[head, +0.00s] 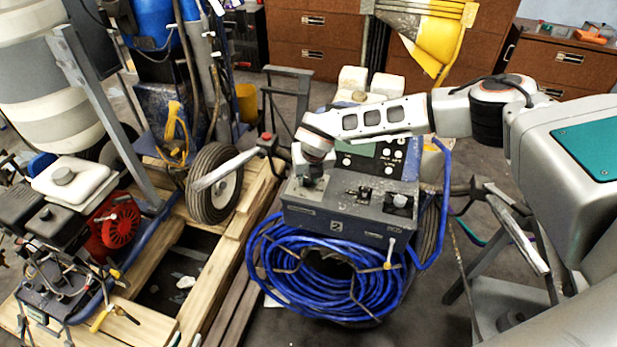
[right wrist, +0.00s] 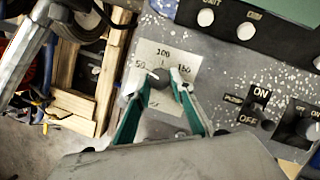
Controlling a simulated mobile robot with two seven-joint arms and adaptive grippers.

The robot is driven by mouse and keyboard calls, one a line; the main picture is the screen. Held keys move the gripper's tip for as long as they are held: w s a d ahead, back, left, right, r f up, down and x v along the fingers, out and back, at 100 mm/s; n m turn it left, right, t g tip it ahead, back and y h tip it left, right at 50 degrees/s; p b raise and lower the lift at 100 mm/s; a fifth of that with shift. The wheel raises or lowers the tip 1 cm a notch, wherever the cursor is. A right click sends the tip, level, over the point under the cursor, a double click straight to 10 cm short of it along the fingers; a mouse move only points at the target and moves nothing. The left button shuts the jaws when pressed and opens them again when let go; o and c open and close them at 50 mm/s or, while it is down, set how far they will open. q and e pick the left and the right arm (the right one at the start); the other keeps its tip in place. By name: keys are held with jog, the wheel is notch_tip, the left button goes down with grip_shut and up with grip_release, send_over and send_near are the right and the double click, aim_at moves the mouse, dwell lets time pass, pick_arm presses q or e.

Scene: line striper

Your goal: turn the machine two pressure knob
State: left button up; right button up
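The centre machine has a grey control box (head: 345,222) above a coiled blue hose. A mark that may be a 2 is on its front. In the right wrist view, a pale dial plate (right wrist: 165,57) marked 50, 100 and 150 lies on the speckled panel. My right gripper (head: 308,178) is over the left end of the box. In the right wrist view its two green-edged fingers (right wrist: 157,86) are spread apart over the dial plate. The knob at the dial is largely hidden by the fingers, and contact with it cannot be told. My left gripper is not in view.
An ON/OFF switch (right wrist: 262,110) and another knob (right wrist: 308,128) sit right of the dial. The blue hose coil (head: 325,290) hangs in front of the box. A second machine with a red engine part (head: 117,222) stands on a wooden pallet (head: 235,240) at left.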

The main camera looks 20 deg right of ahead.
jog(key=shift+c, duration=0.8)
jog(key=shift+d, duration=0.1)
jog(key=shift+d+n+y+b, duration=0.1)
jog(key=shift+n+y+b, duration=0.25)
jog(key=shift+n, duration=0.65)
jog(key=n+y, duration=0.1)
jog(key=n, duration=0.1)
jog(key=n+y+b, duration=0.1)
jog(key=n, duration=0.2)
jog(key=shift+d+g, duration=0.15)
jog(key=shift+g, duration=0.15)
jog(key=n+g+y+b, duration=0.1)
jog(key=n, duration=0.4)
jog(key=shift+w+d+b, duration=0.1)
jog(key=shift+w+b, duration=0.05)
jog(key=shift+b, duration=0.15)
jog(key=shift+g, duration=0.3)
jog(key=o, duration=1.1)
jog(key=shift+o, duration=0.2)
